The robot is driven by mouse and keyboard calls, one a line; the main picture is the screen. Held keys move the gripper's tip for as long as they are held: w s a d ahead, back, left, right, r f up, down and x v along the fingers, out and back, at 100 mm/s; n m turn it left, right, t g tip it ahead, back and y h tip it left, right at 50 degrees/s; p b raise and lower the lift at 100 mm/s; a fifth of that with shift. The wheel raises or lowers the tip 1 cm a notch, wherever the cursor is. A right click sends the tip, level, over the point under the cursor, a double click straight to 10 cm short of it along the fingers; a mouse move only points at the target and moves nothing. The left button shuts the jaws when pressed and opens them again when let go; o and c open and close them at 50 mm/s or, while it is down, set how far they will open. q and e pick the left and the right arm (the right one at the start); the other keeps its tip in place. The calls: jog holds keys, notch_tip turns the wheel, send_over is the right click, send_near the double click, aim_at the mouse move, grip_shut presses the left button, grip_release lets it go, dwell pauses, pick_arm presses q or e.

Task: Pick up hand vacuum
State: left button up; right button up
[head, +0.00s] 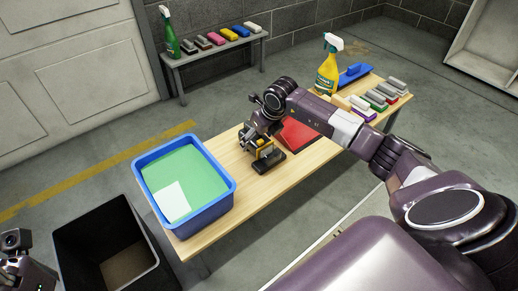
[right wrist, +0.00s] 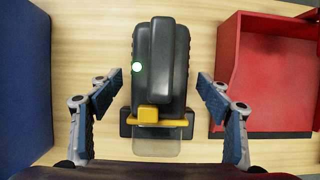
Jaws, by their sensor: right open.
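The hand vacuum is black with a yellow band and a clear front part. It stands on a dark base on the wooden table, in the middle of the right wrist view (right wrist: 160,65). In the head view its dark base (head: 270,162) shows below my right gripper (head: 257,143), which hides part of it. In the right wrist view my right gripper (right wrist: 161,90) is open, with one finger on each side of the vacuum and a gap on both sides. Part of my left arm shows at the lower left of the head view; its fingers are out of view.
A blue bin (head: 228,200) with green contents and a white sheet stands left of the vacuum. A red tray (head: 298,134) is close on the right. A yellow spray bottle (head: 327,75) and several pads stand farther back. A black bin (head: 75,235) is on the floor.

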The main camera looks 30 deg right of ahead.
jog(key=b+x, duration=0.1)
jog(key=x, duration=0.1)
jog(key=shift+w+f, duration=0.15)
jog(key=shift+f, duration=0.2)
jog(key=shift+c, duration=0.4)
jog(key=c, duration=1.8)
jog(key=shift+r, duration=0.1)
